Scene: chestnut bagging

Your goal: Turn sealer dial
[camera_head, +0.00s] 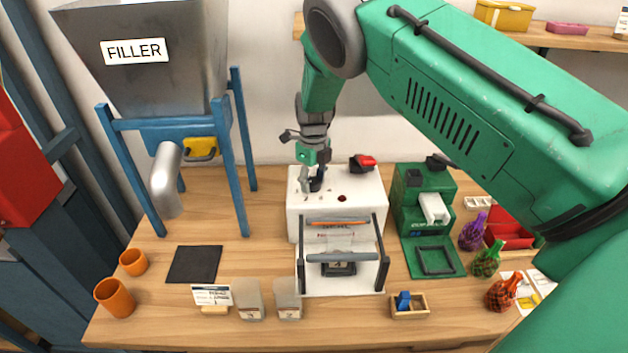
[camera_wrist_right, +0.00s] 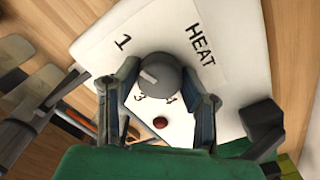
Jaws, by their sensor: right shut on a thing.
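The white sealer (camera_head: 370,205) stands at the middle of the bench, with its hinged frame and a small bag at the front. Its grey dial (camera_wrist_right: 166,72) shows in the right wrist view beside the print HEAT, with 1, 3 and 4 readable around it. The dial's pale mark points left in that view, between 1 and 3; a finger hides the panel there. My right gripper (camera_wrist_right: 160,78) reaches down from above and is shut on the dial, one finger on each side. In the head view the right gripper (camera_head: 314,180) largely hides the dial. My left gripper is out of view.
A red button (camera_head: 342,198) and a red switch (camera_head: 363,162) are on the sealer close to my gripper. A green machine (camera_head: 424,200) stands right of it. The filler (camera_head: 150,60) is at left. Upright bags (camera_head: 248,300) stand in front. A dark mat (camera_head: 194,264) lies empty.

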